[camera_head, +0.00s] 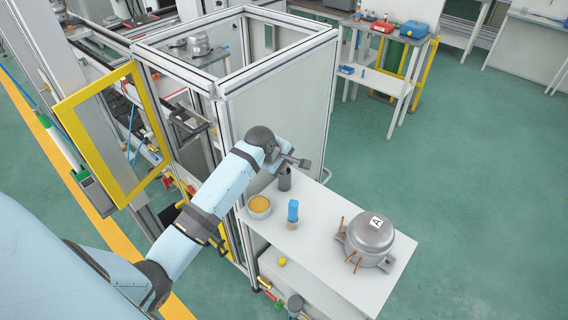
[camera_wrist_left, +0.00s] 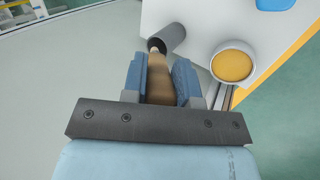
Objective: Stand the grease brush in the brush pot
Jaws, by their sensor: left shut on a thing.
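My left gripper (camera_head: 290,163) is over the far left end of the white table. In the left wrist view its two blue fingers (camera_wrist_left: 160,82) are shut on the brown handle of the grease brush (camera_wrist_left: 158,72). The brush's pale end points at the dark, cylindrical brush pot (camera_wrist_left: 173,36). That end overlaps the pot's left edge; I cannot tell whether it is inside or touching. In the head view the pot (camera_head: 284,182) stands on the table just under the gripper, and the brush cannot be made out. My right gripper is not in view.
A bowl of yellow grease (camera_head: 259,204) stands near the pot, and also shows in the left wrist view (camera_wrist_left: 232,66). A framed cell (camera_head: 275,105) stands behind.

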